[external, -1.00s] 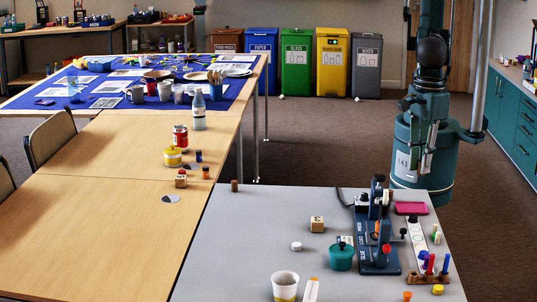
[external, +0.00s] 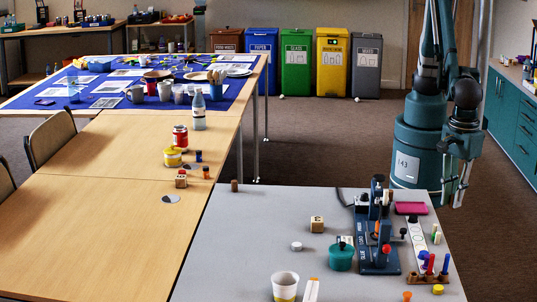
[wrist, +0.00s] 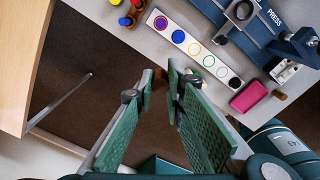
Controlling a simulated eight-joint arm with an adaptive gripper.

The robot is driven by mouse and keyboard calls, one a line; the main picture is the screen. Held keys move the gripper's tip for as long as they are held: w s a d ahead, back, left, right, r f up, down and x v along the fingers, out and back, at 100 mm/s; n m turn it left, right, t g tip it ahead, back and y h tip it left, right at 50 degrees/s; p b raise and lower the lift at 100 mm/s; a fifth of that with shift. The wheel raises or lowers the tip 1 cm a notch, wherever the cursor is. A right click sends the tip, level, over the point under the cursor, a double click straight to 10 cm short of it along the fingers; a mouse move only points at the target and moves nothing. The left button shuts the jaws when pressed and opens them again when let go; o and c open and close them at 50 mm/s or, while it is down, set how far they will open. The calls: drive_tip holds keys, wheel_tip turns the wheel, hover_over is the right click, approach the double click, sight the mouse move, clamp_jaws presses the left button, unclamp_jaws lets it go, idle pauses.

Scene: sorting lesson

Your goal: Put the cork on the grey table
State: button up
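A small brown upright cylinder (external: 234,185), which looks like the cork, stands at the far left corner of the grey table (external: 265,225) in the external view. I cannot be sure what it is made of. My gripper (external: 452,202) is beyond the table's right side, far from the cylinder. In the wrist view my gripper (wrist: 163,82) has its two green fingers apart.

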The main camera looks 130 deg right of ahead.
hover_over(442, 261)
wheel_tip(442, 261, down, 8)
drive_tip(key=shift+r, duration=0.15)
drive_tip(key=shift+s, duration=0.1)
idle(0.4)
drive_tip(key=shift+f+b, duration=0.5)
drive_tip(key=shift+f, duration=2.6)
drive_tip(key=shift+f, duration=1.9)
drive_tip(key=shift+f+b, duration=0.2)
drive_tip(key=shift+b, duration=0.25)
drive_tip(key=o, duration=0.3)
